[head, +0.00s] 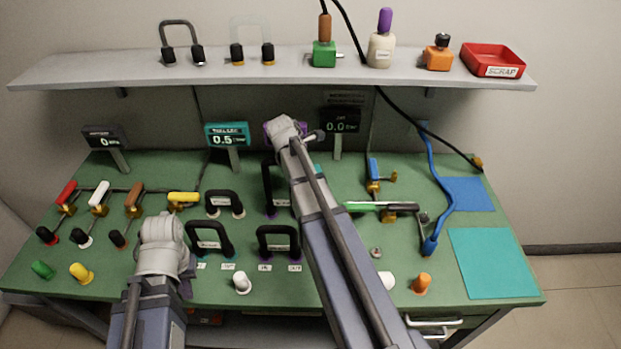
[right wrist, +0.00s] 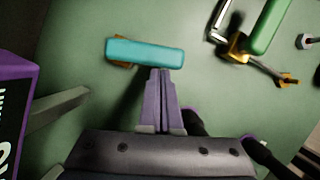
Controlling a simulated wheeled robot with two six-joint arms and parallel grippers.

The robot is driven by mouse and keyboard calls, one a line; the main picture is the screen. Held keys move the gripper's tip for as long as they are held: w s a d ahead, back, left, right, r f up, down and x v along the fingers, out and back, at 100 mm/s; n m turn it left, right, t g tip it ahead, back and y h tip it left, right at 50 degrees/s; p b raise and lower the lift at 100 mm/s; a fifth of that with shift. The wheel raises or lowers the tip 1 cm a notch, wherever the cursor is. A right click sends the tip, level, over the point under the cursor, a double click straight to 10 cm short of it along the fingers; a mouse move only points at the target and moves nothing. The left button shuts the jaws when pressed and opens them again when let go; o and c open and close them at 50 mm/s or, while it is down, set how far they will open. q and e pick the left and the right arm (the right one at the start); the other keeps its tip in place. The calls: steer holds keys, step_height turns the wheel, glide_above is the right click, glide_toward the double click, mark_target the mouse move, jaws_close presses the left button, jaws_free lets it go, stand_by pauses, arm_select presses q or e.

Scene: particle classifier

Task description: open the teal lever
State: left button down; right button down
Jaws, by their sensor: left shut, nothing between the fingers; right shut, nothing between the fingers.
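The teal lever (right wrist: 145,53) lies level near the top of the right wrist view, on a small orange-brown mount. In the head view only a small teal bit (head: 318,170) shows beside my right arm, which hides the rest. My right gripper (right wrist: 162,75) has its purple fingers together and empty, with the tips at the lever's lower edge. I cannot tell whether they touch it. My left gripper (head: 186,280) is shut and empty low over the front left of the bench, mostly hidden behind its own wrist.
A green-handled lever (head: 375,207) and a blue lever (head: 374,170) stand right of my right arm. Black handles (head: 208,238) and several coloured knobs are left and in front. Display stands (head: 227,135) line the back under a shelf (head: 110,72). A teal mat (head: 490,262) is clear.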

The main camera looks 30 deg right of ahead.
steer(key=shift+s+d+n+t, duration=0.3)
steer(key=shift+s+d+n, duration=0.15)
steer(key=shift+n, duration=0.45)
steer(key=shift+s+d, duration=0.3)
steer(key=shift+d, duration=0.1)
arm_select(q)
steer(key=shift+d, duration=0.15)
arm_select(e)
steer(key=n, duration=0.1)
steer(key=n+t, duration=0.1)
steer(key=n, duration=0.1)
steer(key=shift+s+d, duration=0.25)
steer(key=shift+d, duration=0.15)
arm_select(q)
steer(key=shift+s+d, duration=0.1)
steer(key=shift+d, duration=0.1)
arm_select(e)
steer(key=n, duration=0.1)
steer(key=d+n+t, duration=0.1)
steer(key=shift+d+n, duration=0.3)
steer(key=shift+n, duration=0.1)
steer(key=shift+d+n+y, duration=0.3)
arm_select(q)
steer(key=shift+d, duration=0.1)
arm_select(e)
steer(key=shift+w+d, duration=0.2)
steer(key=shift+d, duration=0.55)
steer(key=shift+w+d, duration=0.2)
steer(key=shift+d, duration=0.65)
